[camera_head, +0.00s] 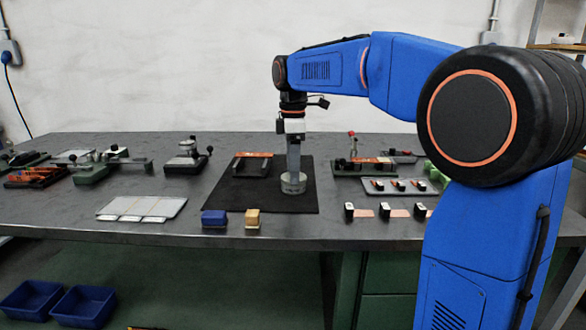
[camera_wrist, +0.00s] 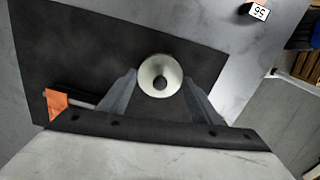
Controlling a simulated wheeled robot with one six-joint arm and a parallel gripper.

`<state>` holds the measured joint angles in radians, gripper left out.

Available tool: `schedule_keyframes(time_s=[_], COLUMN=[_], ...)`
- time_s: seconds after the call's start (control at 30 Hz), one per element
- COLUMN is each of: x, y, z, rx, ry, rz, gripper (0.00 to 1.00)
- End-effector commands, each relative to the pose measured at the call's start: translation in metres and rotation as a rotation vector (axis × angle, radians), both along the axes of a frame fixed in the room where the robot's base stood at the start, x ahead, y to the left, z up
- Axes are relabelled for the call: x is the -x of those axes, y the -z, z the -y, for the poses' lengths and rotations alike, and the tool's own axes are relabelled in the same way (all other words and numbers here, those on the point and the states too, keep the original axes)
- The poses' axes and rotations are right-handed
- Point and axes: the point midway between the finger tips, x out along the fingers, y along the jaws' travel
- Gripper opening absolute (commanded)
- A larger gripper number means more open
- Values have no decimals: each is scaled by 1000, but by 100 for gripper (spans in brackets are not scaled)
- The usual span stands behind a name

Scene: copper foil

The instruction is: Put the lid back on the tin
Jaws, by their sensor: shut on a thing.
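A pale grey round tin (camera_head: 293,187) stands upright on the black mat (camera_head: 225,195). My gripper (camera_head: 293,174) points straight down, its fingertips at the top of the tin. In the wrist view a pale round lid (camera_wrist: 149,75) with a dark knob in its middle shows between the two fingers of my gripper (camera_wrist: 160,80). The fingers are shut on the lid, one on each side. The tin's rim under the lid is hidden in the wrist view. I cannot tell whether the lid touches the tin.
An orange-and-black holder (camera_head: 252,155) stands at the mat's back. Blue (camera_head: 214,218) and yellow (camera_head: 252,218) blocks sit by its front edge. A pale tray (camera_head: 141,208) lies left; a tray with several small parts (camera_head: 398,188) lies right. The mat left of the tin is clear.

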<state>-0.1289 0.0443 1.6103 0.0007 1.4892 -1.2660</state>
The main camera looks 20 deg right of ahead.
Motion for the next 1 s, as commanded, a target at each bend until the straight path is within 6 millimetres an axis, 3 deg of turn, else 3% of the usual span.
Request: schedule_keyframes(time_s=[0.37, 0.4, 0.47, 0.67, 0.77, 1.0], x=[0, 0, 0, 0, 0, 0], y=[0, 0, 0, 0, 0, 0], z=[0, 0, 0, 0, 0, 0], rx=[0, 0, 0, 0, 0, 0], ry=[0, 0, 0, 0, 0, 0], rz=[0, 0, 0, 0, 0, 0], gripper=[37, 65, 79, 80, 98, 98])
